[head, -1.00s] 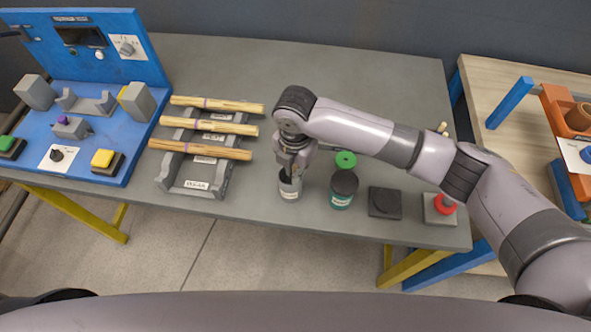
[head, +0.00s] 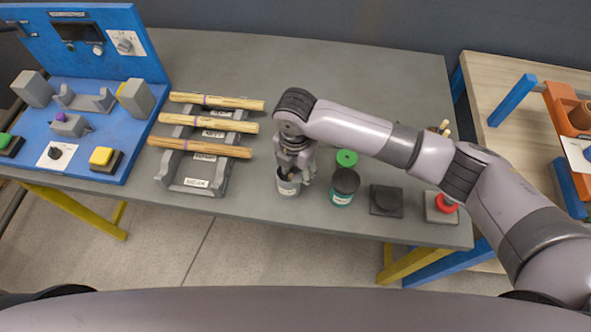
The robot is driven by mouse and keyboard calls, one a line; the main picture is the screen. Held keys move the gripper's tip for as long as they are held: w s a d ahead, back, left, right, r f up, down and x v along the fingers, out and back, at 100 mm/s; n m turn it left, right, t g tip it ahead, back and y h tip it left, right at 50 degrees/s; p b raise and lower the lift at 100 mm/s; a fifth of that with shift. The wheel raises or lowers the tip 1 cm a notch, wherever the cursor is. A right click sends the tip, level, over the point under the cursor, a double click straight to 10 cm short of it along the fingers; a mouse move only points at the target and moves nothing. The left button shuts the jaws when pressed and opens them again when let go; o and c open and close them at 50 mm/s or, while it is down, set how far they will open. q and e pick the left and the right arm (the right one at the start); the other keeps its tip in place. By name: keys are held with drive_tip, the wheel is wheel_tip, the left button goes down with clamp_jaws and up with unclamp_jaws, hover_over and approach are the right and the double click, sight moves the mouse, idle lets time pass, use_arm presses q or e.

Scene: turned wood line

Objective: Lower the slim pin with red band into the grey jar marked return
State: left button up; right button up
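The grey jar (head: 288,189) with a white label stands near the table's front edge, left of the green-labelled jar. My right gripper (head: 292,176) points down right over its mouth, and its fingers look spread apart. A small brownish tip seems to show in the jar's mouth between the fingers. I cannot make out a red band, and the slim pin is otherwise hidden by the gripper and the jar wall. My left gripper is not in view.
A dark-lidded jar with a green label (head: 343,190) stands just right, with a green disc (head: 347,158) behind it. Further right are a black square pad (head: 386,201) and a red button (head: 445,203). A rack (head: 222,178) of wooden spindles stands left. The back of the table is clear.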

drive_tip(key=shift+w+r, duration=0.1)
drive_tip(key=shift+r, duration=0.4)
wheel_tip(320, 180, up, 11)
